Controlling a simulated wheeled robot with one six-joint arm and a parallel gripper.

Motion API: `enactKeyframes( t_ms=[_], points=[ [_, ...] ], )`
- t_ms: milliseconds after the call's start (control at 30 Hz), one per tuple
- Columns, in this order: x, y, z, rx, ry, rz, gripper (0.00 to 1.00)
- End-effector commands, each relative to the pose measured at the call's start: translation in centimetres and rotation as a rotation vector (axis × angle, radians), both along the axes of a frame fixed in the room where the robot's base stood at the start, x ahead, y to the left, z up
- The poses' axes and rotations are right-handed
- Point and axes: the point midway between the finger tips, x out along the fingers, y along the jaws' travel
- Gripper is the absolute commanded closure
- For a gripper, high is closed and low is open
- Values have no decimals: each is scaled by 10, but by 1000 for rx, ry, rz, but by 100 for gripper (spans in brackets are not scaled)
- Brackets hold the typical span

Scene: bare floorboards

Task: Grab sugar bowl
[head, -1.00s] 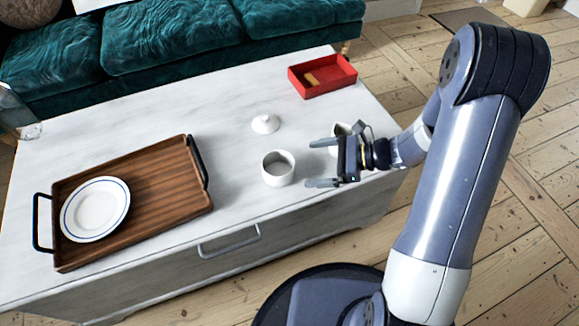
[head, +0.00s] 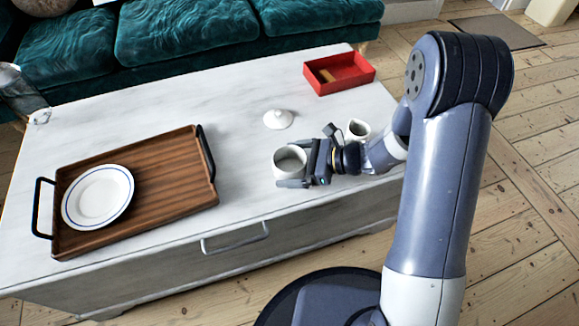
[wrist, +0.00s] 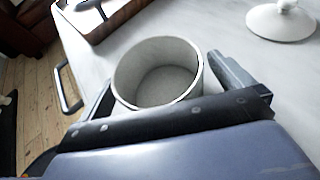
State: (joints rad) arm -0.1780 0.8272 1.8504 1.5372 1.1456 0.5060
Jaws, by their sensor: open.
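The sugar bowl (head: 290,160) is a white round open cup on the white table, with its inside visible from above. In the wrist view the bowl (wrist: 157,75) sits between my two fingers. My gripper (head: 293,166) is open, with one finger on each side of the bowl; I cannot tell whether either finger touches it. A white lid with a knob (head: 278,119) lies on the table behind the bowl. It also shows at the top right of the wrist view (wrist: 281,22).
A small white jug (head: 358,129) stands close behind my wrist. A red tray (head: 339,73) is at the back right. A wooden tray (head: 165,180) with a white plate (head: 98,197) is at the left. The table (head: 180,95) is clear behind the wooden tray.

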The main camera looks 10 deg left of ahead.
Motion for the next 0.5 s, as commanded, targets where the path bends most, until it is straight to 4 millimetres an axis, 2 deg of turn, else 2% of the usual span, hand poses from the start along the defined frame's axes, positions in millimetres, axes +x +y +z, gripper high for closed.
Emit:
enactKeyframes(
  t_ms=[267, 500],
  points=[
    [0, 4, -1, 0, 0, -1, 0],
    [0, 4, -1, 0, 0, -1, 18]
  ],
)
